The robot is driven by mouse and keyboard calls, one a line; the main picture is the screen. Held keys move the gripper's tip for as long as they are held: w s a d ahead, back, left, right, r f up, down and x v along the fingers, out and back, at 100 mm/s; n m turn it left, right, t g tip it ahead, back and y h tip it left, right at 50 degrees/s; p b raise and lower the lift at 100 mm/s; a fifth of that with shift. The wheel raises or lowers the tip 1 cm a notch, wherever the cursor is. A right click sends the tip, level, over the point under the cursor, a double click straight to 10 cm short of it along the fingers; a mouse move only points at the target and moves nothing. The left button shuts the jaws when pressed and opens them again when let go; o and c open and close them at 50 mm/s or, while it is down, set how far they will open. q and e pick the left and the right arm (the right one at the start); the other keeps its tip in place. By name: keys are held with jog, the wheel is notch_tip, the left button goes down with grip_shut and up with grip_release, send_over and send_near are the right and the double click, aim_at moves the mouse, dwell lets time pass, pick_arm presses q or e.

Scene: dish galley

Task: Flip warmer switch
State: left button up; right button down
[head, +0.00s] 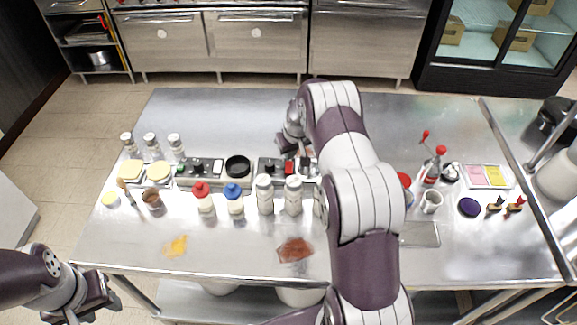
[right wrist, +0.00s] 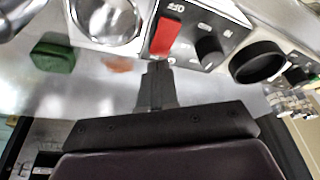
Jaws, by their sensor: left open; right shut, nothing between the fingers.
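The red switch (right wrist: 165,37) is a rocker on a grey panel, with the word OFF printed near one end and a black knob (right wrist: 208,52) beside it. In the head view the switch (head: 289,167) shows small on the front of the black-faced warmer unit (head: 268,166). My right gripper (right wrist: 155,72) is shut and empty, its fingertips close to the switch's near end; I cannot tell whether they touch. In the head view my right arm hides part of the warmer. My left gripper (head: 92,302) is open and empty, off the table's front left corner.
A second control unit (head: 200,168) and a black round holder (head: 237,166) stand left of the switch. Red-capped (head: 203,198) and blue-capped (head: 235,198) bottles and pale bottles (head: 265,194) stand in front. Orange (head: 175,246) and red-brown (head: 295,250) spills lie near the front edge.

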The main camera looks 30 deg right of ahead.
aim_at(290, 162)
jog(key=shift+f+b, duration=0.7)
jog(key=shift+f, duration=0.15)
dwell(0.3)
notch_tip(290, 162, up, 7)
jog(key=p, duration=0.4)
dwell(0.5)
